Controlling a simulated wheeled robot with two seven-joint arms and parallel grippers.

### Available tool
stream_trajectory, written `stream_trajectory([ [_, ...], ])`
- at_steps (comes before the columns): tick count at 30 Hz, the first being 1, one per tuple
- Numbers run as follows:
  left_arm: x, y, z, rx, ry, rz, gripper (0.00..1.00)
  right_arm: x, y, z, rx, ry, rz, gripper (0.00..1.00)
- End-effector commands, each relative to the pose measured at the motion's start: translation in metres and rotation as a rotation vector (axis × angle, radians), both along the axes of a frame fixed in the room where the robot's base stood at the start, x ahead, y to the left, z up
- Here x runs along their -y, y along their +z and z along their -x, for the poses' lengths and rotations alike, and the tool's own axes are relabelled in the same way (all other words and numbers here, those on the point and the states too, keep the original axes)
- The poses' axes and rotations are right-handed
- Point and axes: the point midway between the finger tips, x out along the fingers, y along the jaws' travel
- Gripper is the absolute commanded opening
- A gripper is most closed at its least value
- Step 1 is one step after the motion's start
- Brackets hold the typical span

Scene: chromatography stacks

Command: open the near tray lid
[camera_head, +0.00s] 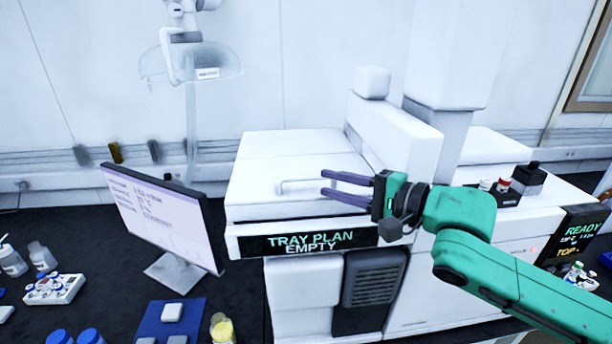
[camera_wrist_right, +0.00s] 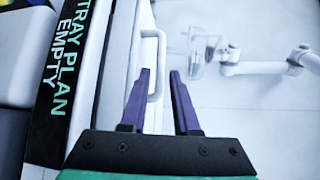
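The near tray lid (camera_head: 252,192) is a white flat panel on top of the white instrument, above the display reading "TRAY PLAN EMPTY" (camera_head: 310,242). It looks closed. Its pale bar handle (camera_head: 300,182) stands on the lid and also shows in the right wrist view (camera_wrist_right: 162,50). My right gripper (camera_head: 322,183) comes in from the right with its purple fingers at the handle's right part. In the right wrist view the fingers (camera_wrist_right: 160,72) are apart, with the handle bar showing between the tips. Contact cannot be told. My left gripper is not in view.
A second white lid section (camera_head: 290,143) lies behind the near one. A white tower (camera_head: 400,130) rises right of the lids. A monitor (camera_head: 165,222) stands at left. Vials, a blue mat (camera_head: 150,325) and a yellow jar (camera_head: 222,328) are on the dark bench.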

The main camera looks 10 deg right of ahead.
Motion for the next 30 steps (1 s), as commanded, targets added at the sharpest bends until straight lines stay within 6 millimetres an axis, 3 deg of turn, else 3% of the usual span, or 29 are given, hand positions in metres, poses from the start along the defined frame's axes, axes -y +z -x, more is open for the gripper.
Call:
stream_trajectory([
  [9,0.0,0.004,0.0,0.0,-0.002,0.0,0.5,-0.042,-0.007,-0.04,0.001,0.002,-0.001,0.3],
  [19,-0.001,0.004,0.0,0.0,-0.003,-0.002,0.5,-0.048,-0.009,-0.046,0.0,0.002,0.003,0.3],
  [21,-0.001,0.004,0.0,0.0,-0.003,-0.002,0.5,-0.048,-0.009,-0.046,0.0,0.002,0.003,0.03],
  [22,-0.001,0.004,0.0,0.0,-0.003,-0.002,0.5,-0.048,-0.009,-0.045,0.0,0.002,0.003,0.0],
  [30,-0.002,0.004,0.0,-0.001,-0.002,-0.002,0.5,-0.047,-0.009,-0.045,-0.001,0.001,0.002,0.0],
])
